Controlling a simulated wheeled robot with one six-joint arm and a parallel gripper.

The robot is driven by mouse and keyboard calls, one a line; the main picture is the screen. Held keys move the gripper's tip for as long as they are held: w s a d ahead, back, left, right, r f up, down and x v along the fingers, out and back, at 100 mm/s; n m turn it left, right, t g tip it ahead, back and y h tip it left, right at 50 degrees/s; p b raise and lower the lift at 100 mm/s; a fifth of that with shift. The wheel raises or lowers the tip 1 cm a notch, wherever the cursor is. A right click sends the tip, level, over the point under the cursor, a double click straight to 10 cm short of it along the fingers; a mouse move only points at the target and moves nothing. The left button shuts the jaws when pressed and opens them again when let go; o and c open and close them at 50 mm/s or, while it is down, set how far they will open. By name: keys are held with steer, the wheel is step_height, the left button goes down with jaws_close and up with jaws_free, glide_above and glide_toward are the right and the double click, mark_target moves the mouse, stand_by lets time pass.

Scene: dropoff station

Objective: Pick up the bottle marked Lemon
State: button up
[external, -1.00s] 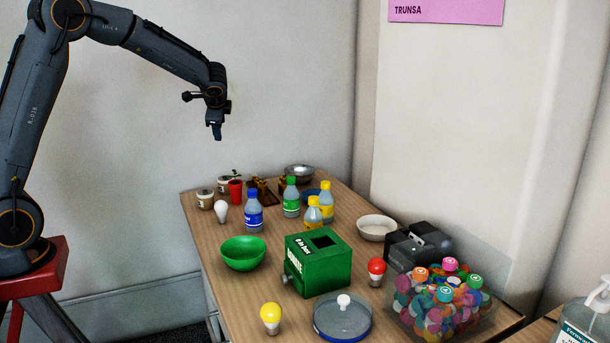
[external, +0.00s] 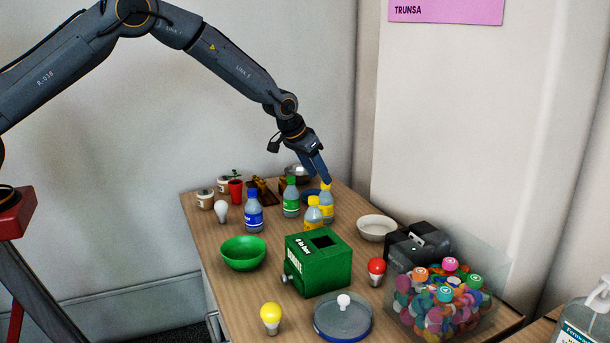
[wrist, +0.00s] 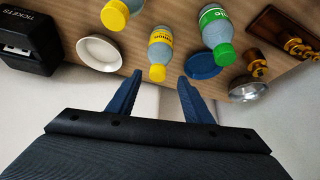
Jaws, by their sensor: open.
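Two clear bottles with yellow caps and yellow labels stand on the table: a rear one (external: 326,207) and a nearer one (external: 313,218). They also show in the wrist view, the rear one (wrist: 160,52) ahead of my fingers and the other (wrist: 116,14) at the top left, partly cut off. The label lettering is too small to read surely. My gripper (external: 326,180) is open and empty, right at the rear bottle's cap in the external view. In the wrist view my gripper (wrist: 156,84) has its fingers spread, with that yellow cap just beyond and between the tips.
A green-capped bottle (external: 291,203) and a blue-capped bottle (external: 253,217) stand to the left. A blue dish (wrist: 205,66) lies beside the rear yellow bottle. A white bowl (external: 376,228), a green box (external: 318,275) and a black ticket machine (external: 418,242) stand nearby.

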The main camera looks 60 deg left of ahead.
mark_target(325, 202)
steer(key=shift+p+x, duration=1)
steer(key=shift+x, duration=1.75)
steer(key=shift+w+d+r, duration=0.1)
steer(key=shift+w+d, duration=0.05)
steer(key=shift+d, duration=0.05)
jaws_close()
